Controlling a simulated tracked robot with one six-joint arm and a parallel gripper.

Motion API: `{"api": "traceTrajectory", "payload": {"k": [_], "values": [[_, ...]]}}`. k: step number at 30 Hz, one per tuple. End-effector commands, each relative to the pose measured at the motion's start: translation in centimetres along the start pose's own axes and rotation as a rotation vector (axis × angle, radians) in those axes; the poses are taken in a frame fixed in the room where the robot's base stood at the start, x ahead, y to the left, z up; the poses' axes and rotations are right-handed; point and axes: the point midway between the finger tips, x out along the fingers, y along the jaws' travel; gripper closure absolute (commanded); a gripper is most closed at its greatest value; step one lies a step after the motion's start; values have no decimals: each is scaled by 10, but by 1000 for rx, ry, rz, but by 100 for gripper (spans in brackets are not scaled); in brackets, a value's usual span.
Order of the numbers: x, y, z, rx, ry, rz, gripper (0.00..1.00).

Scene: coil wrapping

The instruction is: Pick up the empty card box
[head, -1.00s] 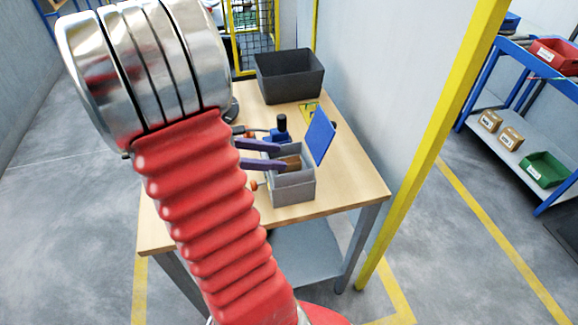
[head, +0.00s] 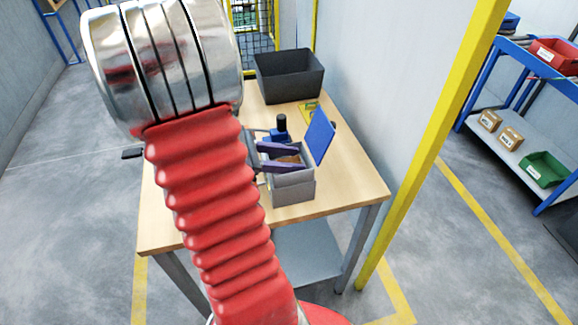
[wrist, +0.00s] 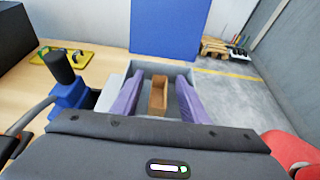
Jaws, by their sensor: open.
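A small brown card box (wrist: 158,98) stands inside a grey open-topped bin (head: 294,190) on the wooden table. It shows in the head view too (head: 287,159), partly hidden by a finger. My gripper (wrist: 160,84) has two purple fingers spread apart, one on each side of the card box, with a gap showing on both sides. In the head view my gripper (head: 301,159) reaches over the bin from the left. I cannot tell exactly how deep the fingertips are in the bin.
A blue upright panel (head: 321,135) stands at the bin's far right side. A blue device with a black knob (wrist: 65,85) is left of the bin in the wrist view. A black crate (head: 290,78) sits at the table's back. The table's front left is clear.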

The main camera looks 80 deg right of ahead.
Motion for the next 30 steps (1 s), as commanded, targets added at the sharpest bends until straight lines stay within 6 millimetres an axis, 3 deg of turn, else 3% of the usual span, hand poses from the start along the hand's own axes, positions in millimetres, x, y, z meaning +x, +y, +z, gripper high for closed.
{"api": "traceTrajectory", "payload": {"k": [13, 30], "values": [[0, 0, 0, 0, 0, 0, 59], [0, 0, 0, 0, 0, 0, 99]]}}
